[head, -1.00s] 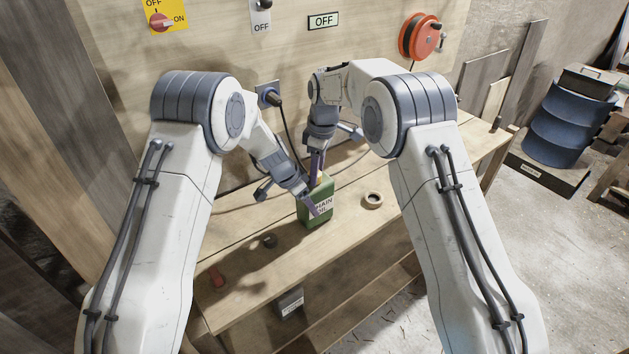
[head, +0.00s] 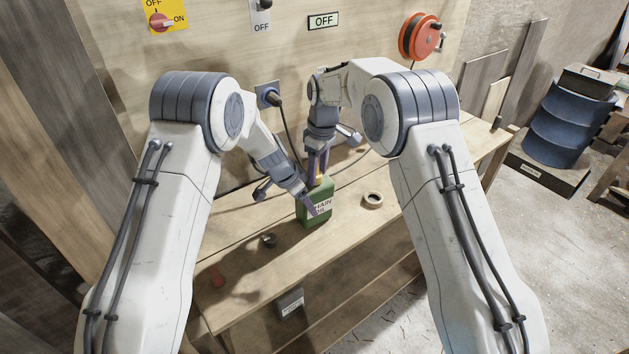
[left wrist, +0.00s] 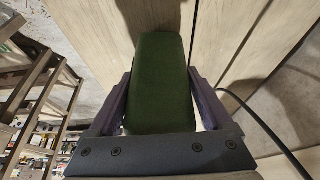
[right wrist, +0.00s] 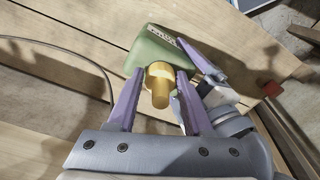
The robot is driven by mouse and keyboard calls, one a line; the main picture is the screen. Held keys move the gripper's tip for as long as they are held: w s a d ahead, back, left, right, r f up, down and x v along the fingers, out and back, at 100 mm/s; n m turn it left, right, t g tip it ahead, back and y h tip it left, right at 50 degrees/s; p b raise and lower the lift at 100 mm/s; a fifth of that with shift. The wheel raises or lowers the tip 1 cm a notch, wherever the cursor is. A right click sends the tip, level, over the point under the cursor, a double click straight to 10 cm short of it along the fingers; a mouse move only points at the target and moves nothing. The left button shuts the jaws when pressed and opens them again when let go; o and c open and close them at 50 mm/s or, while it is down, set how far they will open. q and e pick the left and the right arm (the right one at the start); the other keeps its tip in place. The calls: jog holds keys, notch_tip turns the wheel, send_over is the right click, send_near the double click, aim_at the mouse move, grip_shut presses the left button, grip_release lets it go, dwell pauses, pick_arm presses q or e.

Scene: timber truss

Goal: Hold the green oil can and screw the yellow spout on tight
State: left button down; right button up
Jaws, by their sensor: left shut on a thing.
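The green oil can (head: 318,219) stands upright on the workbench, its label facing forward. My left gripper (head: 308,204) is shut on the can's body, and the left wrist view shows the green can (left wrist: 160,85) between the two fingers. The yellow spout (right wrist: 160,88) sits on top of the can, with the can's green top (right wrist: 147,50) behind it. My right gripper (right wrist: 160,76) is above the can, its fingers spread on either side of the spout with a gap visible. In the head view a little yellow of the spout (head: 318,180) shows between these fingers.
A tape roll (head: 372,200) lies on the bench (head: 345,232) right of the can. A small dark round item (head: 269,241) and a red-handled item (head: 217,276) lie to the left. A plug with a black cable (head: 275,98) is on the back wall.

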aim_at(320, 175)
pick_arm(q)
jog(key=shift+s+d+r, duration=0.1)
jog(key=shift+d+r, duration=0.05)
jog(key=shift+d, duration=0.3)
pick_arm(e)
jog(key=shift+o, duration=0.4)
jog(key=shift+a, duration=0.5)
jog(key=shift+r, duration=0.25)
pick_arm(q)
jog(key=shift+a, duration=0.15)
pick_arm(e)
notch_tip(320, 175, up, 12)
jog(key=d, duration=0.2)
jog(key=shift+s+f, duration=0.25)
pick_arm(q)
grip_release()
jog(key=shift+a, duration=0.1)
